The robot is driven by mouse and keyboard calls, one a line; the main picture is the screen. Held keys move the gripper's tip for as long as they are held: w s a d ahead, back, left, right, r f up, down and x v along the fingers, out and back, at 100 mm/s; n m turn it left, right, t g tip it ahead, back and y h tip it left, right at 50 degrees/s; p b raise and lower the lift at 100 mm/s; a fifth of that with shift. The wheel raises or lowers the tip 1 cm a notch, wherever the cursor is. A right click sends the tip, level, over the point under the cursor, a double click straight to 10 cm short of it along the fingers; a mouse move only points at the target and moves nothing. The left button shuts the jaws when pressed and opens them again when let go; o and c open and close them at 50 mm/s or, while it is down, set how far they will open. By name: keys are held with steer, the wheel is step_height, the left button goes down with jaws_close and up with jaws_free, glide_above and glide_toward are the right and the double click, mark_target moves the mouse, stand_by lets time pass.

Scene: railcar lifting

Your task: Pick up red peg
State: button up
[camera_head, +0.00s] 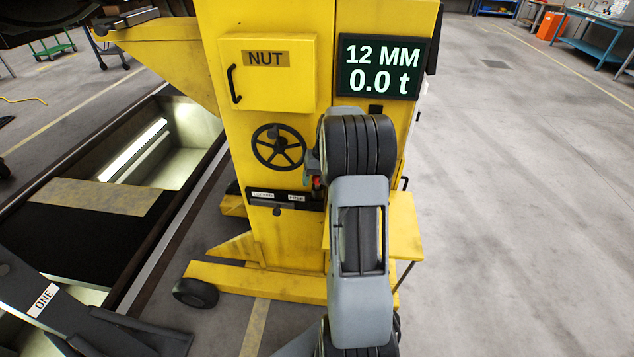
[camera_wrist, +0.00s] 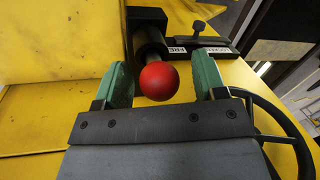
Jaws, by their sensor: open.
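The red peg (camera_wrist: 159,81) shows in the wrist view as a round red ball head on a dark shaft. The shaft sits in a black holder (camera_wrist: 147,22) on the yellow jack's face. My gripper (camera_wrist: 160,75) is open, with one green finger on each side of the red head. A small gap shows on the left and a wider one on the right. In the head view a bit of the peg (camera_head: 316,182) shows beside my arm; my arm hides most of it and of my gripper.
The yellow lifting jack (camera_head: 272,190) carries a black handwheel (camera_head: 278,147), a NUT box (camera_head: 268,72), a display (camera_head: 383,67) reading "12 MM 0.0 t" and a labelled slider plate (camera_head: 262,197). A yellow shelf (camera_head: 405,228) juts out at right. An open pit (camera_head: 180,150) lies left.

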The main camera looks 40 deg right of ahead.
steer(key=shift+c, duration=0.3)
steer(key=c, duration=1)
